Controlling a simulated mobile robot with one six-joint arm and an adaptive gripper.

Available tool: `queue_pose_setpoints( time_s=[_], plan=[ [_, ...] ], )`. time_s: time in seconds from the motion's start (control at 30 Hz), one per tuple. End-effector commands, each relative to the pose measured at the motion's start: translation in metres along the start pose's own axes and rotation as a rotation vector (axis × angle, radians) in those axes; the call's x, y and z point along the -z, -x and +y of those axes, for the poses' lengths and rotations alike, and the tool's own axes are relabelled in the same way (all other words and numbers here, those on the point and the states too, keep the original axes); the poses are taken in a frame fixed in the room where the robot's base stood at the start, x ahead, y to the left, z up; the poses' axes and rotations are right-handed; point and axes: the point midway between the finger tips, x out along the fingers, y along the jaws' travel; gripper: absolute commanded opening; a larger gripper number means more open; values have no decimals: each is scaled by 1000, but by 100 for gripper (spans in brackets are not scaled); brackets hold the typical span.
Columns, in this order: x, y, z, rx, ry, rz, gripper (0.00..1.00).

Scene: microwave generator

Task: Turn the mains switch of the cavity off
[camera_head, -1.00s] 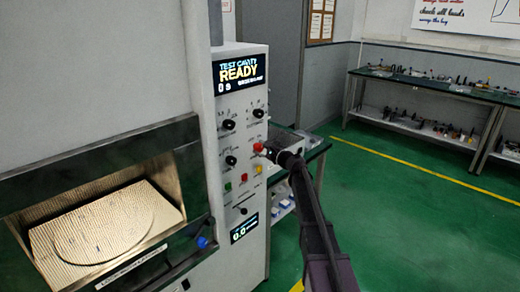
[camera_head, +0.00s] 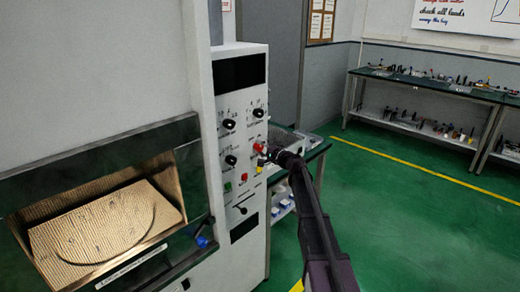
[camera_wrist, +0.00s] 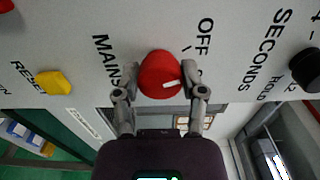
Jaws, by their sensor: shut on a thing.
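The mains switch is a round red knob (camera_wrist: 160,75) with a white mark, on the white control panel, between the printed words MAINS and OFF in the wrist view. Its white mark points toward the right, on the OFF side. In the head view the red knob (camera_head: 258,147) shows at the panel's right edge. My gripper (camera_wrist: 158,88) has one finger on each side of the knob and is shut on it; it also shows in the head view (camera_head: 267,153). The upper display (camera_head: 240,71) and lower display (camera_head: 244,228) are dark.
A yellow reset button (camera_wrist: 54,83) sits left of the knob in the wrist view. A black knob (camera_wrist: 306,68) is at the right. The lit cavity (camera_head: 100,220) is at the left in the head view. A bench (camera_head: 420,82) stands far right, with open green floor before it.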

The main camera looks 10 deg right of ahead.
Motion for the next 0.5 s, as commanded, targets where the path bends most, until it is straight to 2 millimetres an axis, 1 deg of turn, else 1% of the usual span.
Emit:
queue_pose_setpoints(
  time_s=[0.2, 0.5],
  plan=[
    [0, -2, 0, 2, 115, -2, 6],
    [0, -2, 0, 2, 171, -2, 6]
  ],
)
